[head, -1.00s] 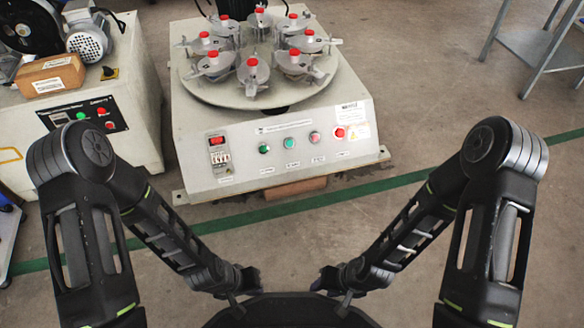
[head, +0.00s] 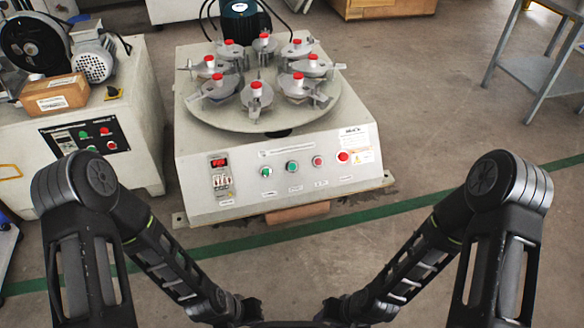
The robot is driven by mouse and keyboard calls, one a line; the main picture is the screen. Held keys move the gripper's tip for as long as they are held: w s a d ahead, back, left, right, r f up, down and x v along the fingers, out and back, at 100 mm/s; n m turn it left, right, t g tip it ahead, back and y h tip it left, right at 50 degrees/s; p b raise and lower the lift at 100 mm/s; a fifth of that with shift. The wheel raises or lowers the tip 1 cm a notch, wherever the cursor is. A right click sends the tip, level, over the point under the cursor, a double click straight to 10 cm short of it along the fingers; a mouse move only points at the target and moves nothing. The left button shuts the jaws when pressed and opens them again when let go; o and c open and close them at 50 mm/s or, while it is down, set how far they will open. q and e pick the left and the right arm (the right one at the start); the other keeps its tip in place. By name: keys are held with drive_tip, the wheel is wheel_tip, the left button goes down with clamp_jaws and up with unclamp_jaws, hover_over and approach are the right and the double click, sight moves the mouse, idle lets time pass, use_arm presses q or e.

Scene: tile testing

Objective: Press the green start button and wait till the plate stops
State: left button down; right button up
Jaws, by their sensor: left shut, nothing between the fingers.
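The tile testing machine (head: 195,160) stands ahead, with a round plate (head: 225,122) on top carrying several holders with red caps. Its sloped front panel has two green buttons, one at left (head: 266,171) and one beside it (head: 292,166); their labels are too small to read. A small red button (head: 317,161) and a larger red one (head: 343,156) sit to their right. My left gripper (head: 248,310) is low at the bottom edge, shut and empty, well short of the panel. My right gripper (head: 332,312) is also there, its fingers unclear and partly cut off.
A second machine (head: 150,110) with a motor and a cardboard box (head: 55,94) stands at the left. A grey metal table (head: 545,75) is at the upper right. A green floor line (head: 430,205) crosses in front. The floor between my arms and the machine is clear.

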clamp_jaws()
idle(1.5)
